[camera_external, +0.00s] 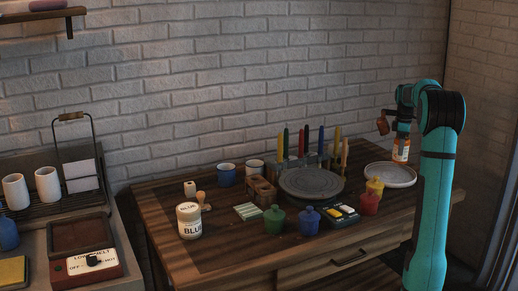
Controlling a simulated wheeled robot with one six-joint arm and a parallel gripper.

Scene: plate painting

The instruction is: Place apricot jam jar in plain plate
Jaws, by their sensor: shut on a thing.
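The apricot jam jar (400,152) is a small glass jar with orange contents and a pale label. My gripper (401,137) is shut on it from above, at the right side of the wooden table. The plain plate (377,179) is a pale round plate lying on the table. The jar shows just above and behind the plate's far right rim. I cannot tell from this view whether it is over the plate or behind it. My teal arm stands at the right, near the plate's right edge.
A grey turntable (311,183) stands left of the plate. Yellow (374,188), red (367,201), blue (309,220) and green (274,220) pots line the front. Upright coloured tools (322,144) stand behind the turntable.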

